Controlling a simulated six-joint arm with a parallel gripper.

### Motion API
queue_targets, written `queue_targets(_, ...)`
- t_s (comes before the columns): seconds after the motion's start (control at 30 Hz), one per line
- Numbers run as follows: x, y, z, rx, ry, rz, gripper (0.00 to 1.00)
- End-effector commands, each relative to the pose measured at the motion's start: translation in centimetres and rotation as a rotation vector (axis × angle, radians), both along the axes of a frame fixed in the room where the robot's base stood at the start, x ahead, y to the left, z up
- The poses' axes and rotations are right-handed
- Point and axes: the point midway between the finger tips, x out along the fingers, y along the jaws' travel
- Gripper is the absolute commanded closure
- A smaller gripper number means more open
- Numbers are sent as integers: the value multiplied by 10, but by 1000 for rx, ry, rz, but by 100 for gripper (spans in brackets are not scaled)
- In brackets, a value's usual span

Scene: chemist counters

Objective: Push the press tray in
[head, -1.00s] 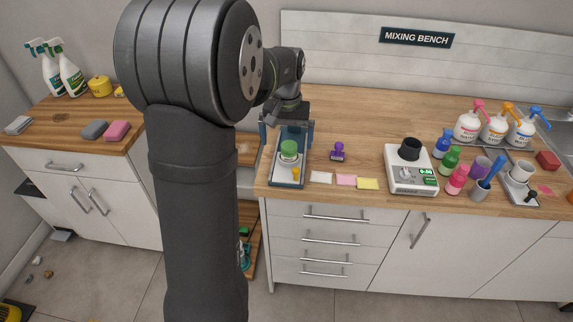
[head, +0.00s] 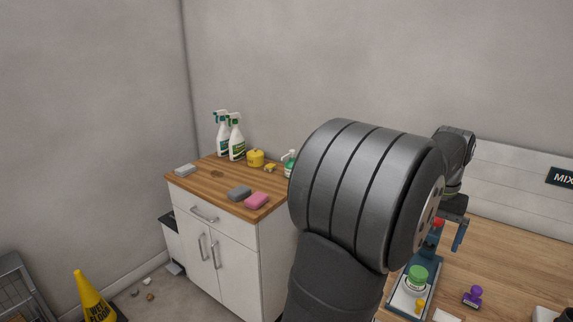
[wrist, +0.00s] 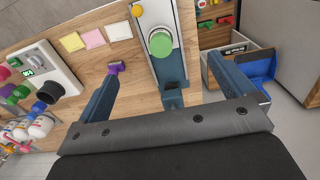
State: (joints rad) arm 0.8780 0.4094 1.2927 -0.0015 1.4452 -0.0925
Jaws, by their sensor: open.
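The press tray (head: 399,306) is a pale plate with a dark blue edge on the wooden bench at lower right of the head view. A white jar with a green lid (head: 417,275) and a small yellow piece stand on it. In the wrist view the tray (wrist: 150,7) runs from the top edge towards my gripper (wrist: 166,68), with the green lid (wrist: 161,42) on it. My gripper is open, its dark blue fingers spread to either side of the tray's near end. I cannot tell whether they touch it. My arm hides part of the tray in the head view.
A purple stamp (head: 473,296) stands right of the tray. Paper notes (wrist: 98,39) and a white scale (wrist: 40,70) are on the bench in the wrist view. A side counter (head: 215,180) holds spray bottles and sponges. A box with a blue dustpan (wrist: 260,67) is at right.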

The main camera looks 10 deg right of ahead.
Motion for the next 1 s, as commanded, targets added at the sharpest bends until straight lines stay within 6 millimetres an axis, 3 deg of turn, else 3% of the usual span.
queue_targets(0.03, 0, 0, 0, 0, 0, 0, 12)
queue_targets(0.3, -2, 0, -3, 9, -1, -8, 61)
queue_targets(0.47, -25, 0, -36, 143, -16, -131, 61)
queue_targets(0.7, -90, 17, -113, 584, -111, -573, 61)
queue_targets(0.8, -113, 25, -134, 776, -172, -776, 61)
queue_targets(1.0, -153, 32, -157, 1156, -331, -1180, 61)
